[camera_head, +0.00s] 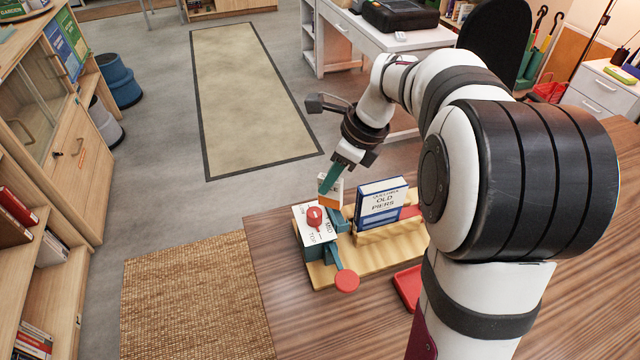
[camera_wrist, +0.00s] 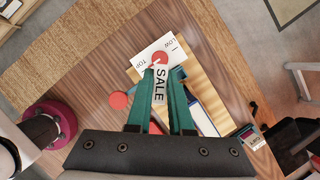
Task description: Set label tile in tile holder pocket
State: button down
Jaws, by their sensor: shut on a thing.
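My gripper (camera_head: 331,178) is above the far left part of a wooden stand on the table. In the wrist view its two teal fingers (camera_wrist: 170,97) are shut on a white label tile (camera_wrist: 159,88) lettered SALE. An orange-and-white piece (camera_head: 337,191) shows just under the fingers in the head view; I cannot tell whether it is the same tile. The stand's wooden base (camera_head: 322,275) carries teal parts and a white card (camera_head: 304,214) with a red knob (camera_head: 314,216). I cannot make out the holder pocket; the fingers and tile cover part of the stand in the wrist view.
A blue-and-white book (camera_head: 384,208) titled OLD PIERS stands upright on the stand, right of my gripper. A red disc (camera_head: 347,281) sticks out at the front. A red tray (camera_head: 408,286) lies beside my arm. Bare table (camera_head: 285,325) is free in front.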

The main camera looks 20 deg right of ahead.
jog(key=m, duration=0.2)
jog(key=d+m+h, duration=0.1)
jog(key=m, duration=0.1)
jog(key=w+m+t, duration=0.1)
jog(key=m, duration=0.1)
jog(key=shift+w+d+h, duration=0.1)
jog(key=shift+d+h, duration=0.2)
jog(key=shift+h, duration=0.1)
jog(key=shift+w+d+f+m+t+h, duration=0.15)
jog(key=shift+d+f+m+h, duration=0.1)
jog(key=shift+f+m, duration=0.4)
jog(key=shift+w+d+f+m+t+h, duration=0.1)
jog(key=shift+w+d+f+m+h, duration=0.15)
jog(key=shift+f+m, duration=0.45)
jog(key=shift+w+d+f+m+t+h, duration=0.1)
jog(key=shift+d+f+m+t+h, duration=0.15)
jog(key=shift+f+m, duration=0.4)
jog(key=shift+r, duration=0.2)
jog(key=shift+f, duration=1.25)
jog(key=shift+f, duration=0.85)
